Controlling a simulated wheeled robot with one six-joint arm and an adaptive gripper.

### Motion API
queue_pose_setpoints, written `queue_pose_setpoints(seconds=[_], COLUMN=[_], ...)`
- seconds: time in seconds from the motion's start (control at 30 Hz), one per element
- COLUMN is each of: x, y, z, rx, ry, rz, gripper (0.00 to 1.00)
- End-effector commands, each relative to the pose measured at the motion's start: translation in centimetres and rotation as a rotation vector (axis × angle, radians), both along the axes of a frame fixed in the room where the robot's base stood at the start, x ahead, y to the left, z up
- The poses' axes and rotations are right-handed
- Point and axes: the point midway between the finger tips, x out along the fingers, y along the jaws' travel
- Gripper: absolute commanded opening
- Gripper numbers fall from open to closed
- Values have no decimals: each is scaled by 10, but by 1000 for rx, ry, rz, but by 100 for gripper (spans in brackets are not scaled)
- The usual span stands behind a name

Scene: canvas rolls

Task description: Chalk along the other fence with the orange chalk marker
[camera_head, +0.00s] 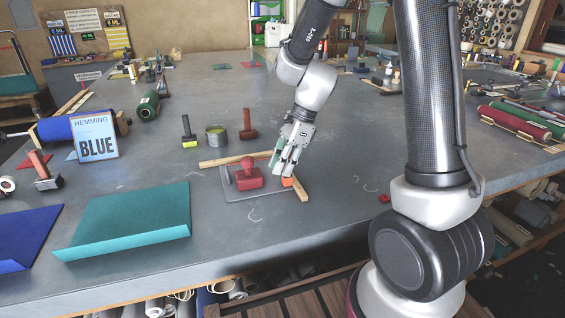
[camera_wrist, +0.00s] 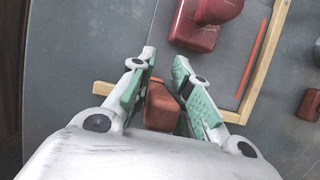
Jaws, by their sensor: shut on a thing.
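My gripper (camera_head: 286,174) is shut on the orange chalk marker (camera_wrist: 162,105); the marker's lower end (camera_head: 287,182) shows below the fingers in the head view. The marker is beside the right-hand wooden fence (camera_head: 300,191), which passes under my gripper at the bottom of the wrist view (camera_wrist: 115,91). The back fence (camera_head: 222,160) meets it at a corner. An orange line (camera_wrist: 252,58) runs on the grey sheet (camera_head: 236,191) along the back fence (camera_wrist: 269,50). A red weight (camera_head: 248,175) stands on the sheet. I cannot tell whether the marker tip touches the sheet.
A tin (camera_head: 216,135), a dark red handled tool (camera_head: 249,126) and a yellow-and-black tool (camera_head: 189,136) stand behind the back fence. A teal cloth (camera_head: 130,220) and a "HEMMING BLUE" sign (camera_head: 96,137) are to the left. The table front is mostly clear.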

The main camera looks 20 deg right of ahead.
Motion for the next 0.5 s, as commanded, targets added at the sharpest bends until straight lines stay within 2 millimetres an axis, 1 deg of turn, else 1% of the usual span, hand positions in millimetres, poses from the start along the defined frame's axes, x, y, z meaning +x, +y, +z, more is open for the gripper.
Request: queue_pose_setpoints(seconds=[0.17, 0.5], x=[3, 29], y=[0, -4], z=[0, 0], rx=[0, -2], ry=[0, -3], rz=[0, 1], gripper=[0, 0])
